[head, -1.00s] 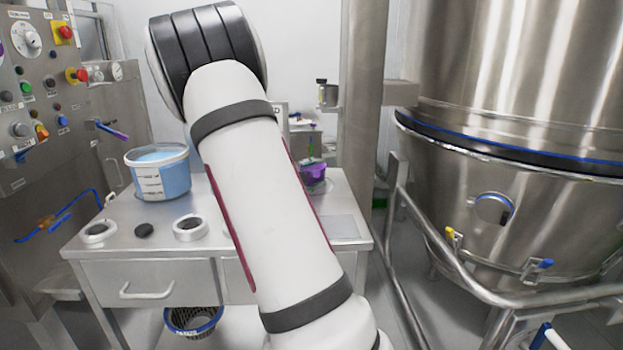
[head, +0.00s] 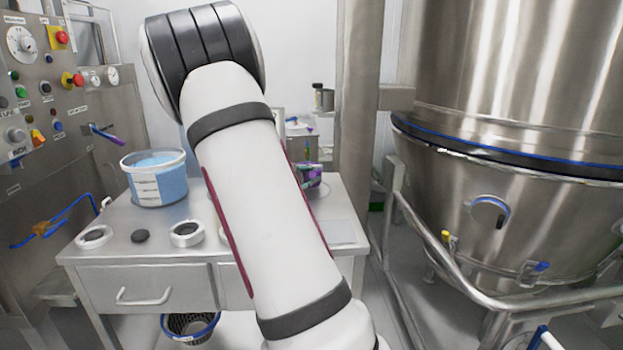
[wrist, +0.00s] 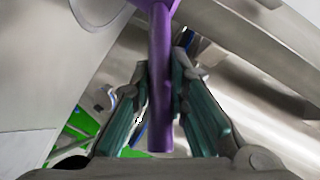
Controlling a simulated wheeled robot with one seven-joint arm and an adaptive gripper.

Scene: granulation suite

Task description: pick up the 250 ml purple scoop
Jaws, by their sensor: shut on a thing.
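The purple scoop (wrist: 160,70) shows in the wrist view as an upright purple handle running down from the top edge, between the two green-padded fingers. My gripper (wrist: 162,75) is shut on this handle; the scoop's bowl is mostly cut off at the top. In the head view the purple scoop (head: 314,170) is a small purple patch behind my arm, at the right back of the steel table, largely hidden.
The steel table (head: 140,252) holds a tub of blue material (head: 158,190), white rings (head: 186,233) and a dark disc (head: 140,236). A basket (head: 190,327) stands below. A large steel vessel (head: 500,80) with a tubular frame stands at the right.

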